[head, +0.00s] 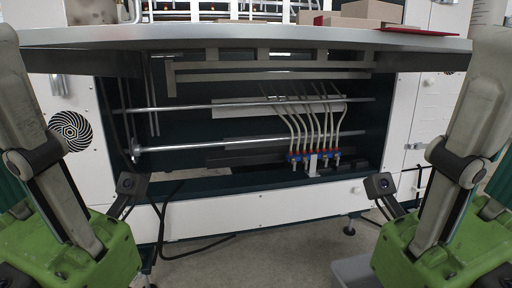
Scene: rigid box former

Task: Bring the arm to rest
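My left gripper (40,190) stands at the left edge of the head view, with a green body and a grey jointed part reaching up. My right gripper (450,190) stands the same way at the right edge. Both are partly cut off by the frame, and I cannot see a pair of fingertips on either one. I see nothing held in the visible parts. Both are in front of the machine and appear apart from it.
A white and dark machine (255,200) with rods and several hoses stands ahead. Its grey top (240,37) juts forward. Brown boxes (368,11) and a red sheet (418,31) lie on top at the right. Black cables (195,246) lie on the grey floor (270,262).

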